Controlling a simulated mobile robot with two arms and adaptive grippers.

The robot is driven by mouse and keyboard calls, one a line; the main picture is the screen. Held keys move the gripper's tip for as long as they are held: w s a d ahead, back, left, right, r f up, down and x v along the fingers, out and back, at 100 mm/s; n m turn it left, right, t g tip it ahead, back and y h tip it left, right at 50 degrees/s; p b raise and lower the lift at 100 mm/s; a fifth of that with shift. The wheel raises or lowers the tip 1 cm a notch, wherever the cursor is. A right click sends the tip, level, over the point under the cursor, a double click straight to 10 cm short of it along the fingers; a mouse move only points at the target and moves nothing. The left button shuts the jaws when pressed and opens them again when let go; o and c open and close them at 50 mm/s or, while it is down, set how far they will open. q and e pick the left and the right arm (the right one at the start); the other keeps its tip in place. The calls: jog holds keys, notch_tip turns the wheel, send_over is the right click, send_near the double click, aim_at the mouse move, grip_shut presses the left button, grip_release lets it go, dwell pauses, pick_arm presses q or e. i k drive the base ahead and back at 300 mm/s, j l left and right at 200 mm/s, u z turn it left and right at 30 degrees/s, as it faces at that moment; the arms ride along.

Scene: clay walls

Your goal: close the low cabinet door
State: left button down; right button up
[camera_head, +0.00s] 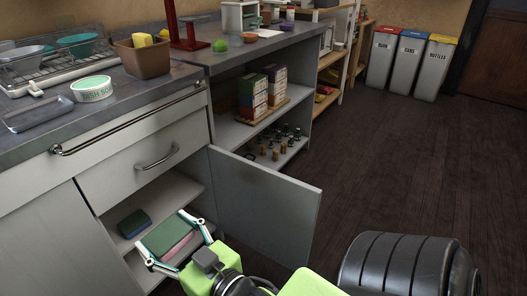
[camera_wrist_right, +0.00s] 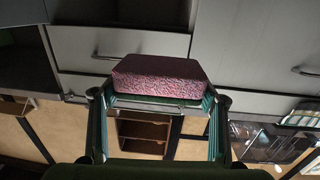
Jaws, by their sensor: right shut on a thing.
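The low cabinet door (camera_head: 265,208) stands wide open, hinged on the right side of its opening and swung out toward the floor. The low cabinet (camera_head: 175,192) shows its inner shelf under a drawer. A sponge (camera_head: 133,224) with a dark green top lies on that shelf. My right gripper (camera_head: 163,230) is in front of the opening, left of the door and apart from it. It is shut on a green and pink sponge (camera_head: 172,243), which also shows in the right wrist view (camera_wrist_right: 160,77). My left gripper is not in view.
The counter (camera_head: 130,108) above carries a dish rack (camera_head: 60,62), a brown pot (camera_head: 143,58) and a round bowl (camera_head: 92,92). Open shelves (camera_head: 235,132) with boxes and bottles stand beyond the door. The dark floor (camera_head: 400,170) is free to the right, with bins (camera_head: 410,65) far back.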

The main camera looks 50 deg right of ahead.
aim_at(273, 213)
jog(key=k+l, duration=0.1)
jog(key=l, duration=0.25)
jog(key=k+l, duration=0.15)
jog(key=l, duration=0.25)
jog(key=k+l, duration=0.1)
jog(key=l, duration=0.25)
jog(key=k+l+u, duration=0.1)
jog(key=l, duration=0.25)
jog(key=k+l, duration=0.15)
jog(key=l, duration=0.25)
jog(key=k+l, duration=0.1)
jog(key=l, duration=0.25)
jog(key=l+u, duration=0.2)
jog(key=l, duration=2.5)
jog(key=k, duration=0.1)
